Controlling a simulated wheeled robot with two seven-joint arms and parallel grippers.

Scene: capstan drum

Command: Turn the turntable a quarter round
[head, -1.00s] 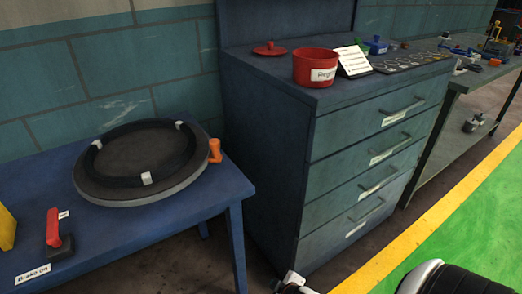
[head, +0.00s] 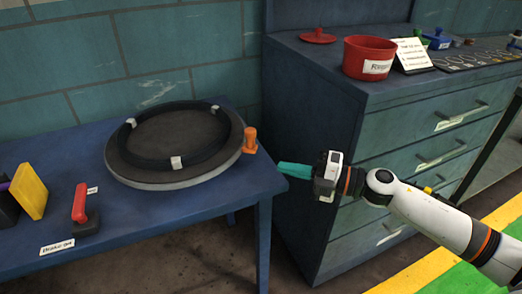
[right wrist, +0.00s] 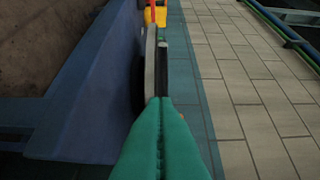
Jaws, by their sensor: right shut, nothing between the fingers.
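The turntable (head: 150,183) is a round grey disc with a dark raised ring and white marks, lying on the blue table. An orange upright handle (head: 250,141) stands at its right rim. In the right wrist view the turntable (right wrist: 149,65) shows nearly edge-on, beyond the fingertips. My right gripper (head: 281,168) has teal fingers, shut and empty, pointing left near the table's right edge. In the head view its tips appear a little right of and below the handle, apart from it. The shut fingers (right wrist: 160,102) fill the lower middle of the right wrist view. My left gripper is out of view.
A red brake lever (head: 80,203) with a "Brake on" label (head: 57,247) stands at the table's front left. A yellow block (head: 30,190) is beside it. A drawer cabinet (head: 330,120) with a red pot (head: 368,58) stands right of the table. A tiled wall is behind.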

